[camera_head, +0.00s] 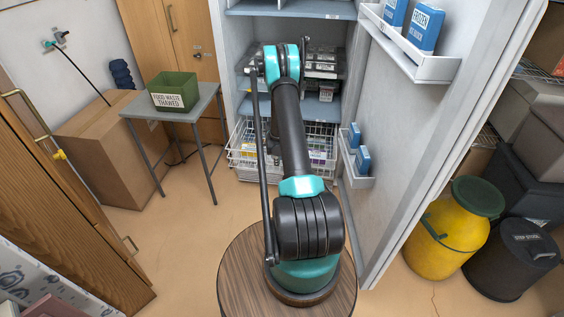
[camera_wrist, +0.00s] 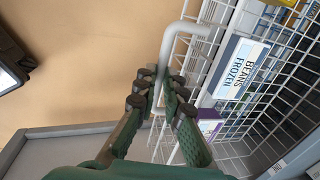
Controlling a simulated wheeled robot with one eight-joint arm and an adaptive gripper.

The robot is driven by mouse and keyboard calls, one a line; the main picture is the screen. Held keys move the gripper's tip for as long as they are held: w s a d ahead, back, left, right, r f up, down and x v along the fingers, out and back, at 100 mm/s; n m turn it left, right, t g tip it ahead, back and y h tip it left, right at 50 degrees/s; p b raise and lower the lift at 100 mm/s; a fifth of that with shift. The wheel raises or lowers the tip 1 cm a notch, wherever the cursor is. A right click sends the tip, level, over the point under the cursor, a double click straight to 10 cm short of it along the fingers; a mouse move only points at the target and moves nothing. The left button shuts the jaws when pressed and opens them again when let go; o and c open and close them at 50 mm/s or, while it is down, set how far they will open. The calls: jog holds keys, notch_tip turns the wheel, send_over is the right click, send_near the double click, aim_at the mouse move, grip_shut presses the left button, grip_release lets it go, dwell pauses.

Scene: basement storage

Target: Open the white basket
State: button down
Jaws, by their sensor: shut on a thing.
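The white wire basket (camera_head: 238,152) sits low in the open upright freezer and sticks out past its front in the head view. In the wrist view its white mesh (camera_wrist: 288,124) fills the right side, and a thick white bar (camera_wrist: 181,38) bends out from it. My gripper (camera_wrist: 162,98) is shut on this white bar, with its dark fingers on both sides. In the head view my arm hides the gripper and the basket's middle. A box labelled "Beans Frozen" (camera_wrist: 242,70) lies in the basket.
The freezer door (camera_head: 440,130) stands open on the right, with racks of blue boxes (camera_head: 425,30). A grey table (camera_head: 203,103) with a green bin (camera_head: 173,94) stands left. A yellow barrel (camera_head: 443,240) is at right. Floor before the freezer's left side is clear.

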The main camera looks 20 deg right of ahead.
dwell(0.3)
jog(key=c, duration=1.6)
grip_release()
notch_tip(320, 180, up, 12)
jog(key=s+a, duration=0.1)
jog(key=s, duration=0.1)
jog(key=shift+a, duration=0.15)
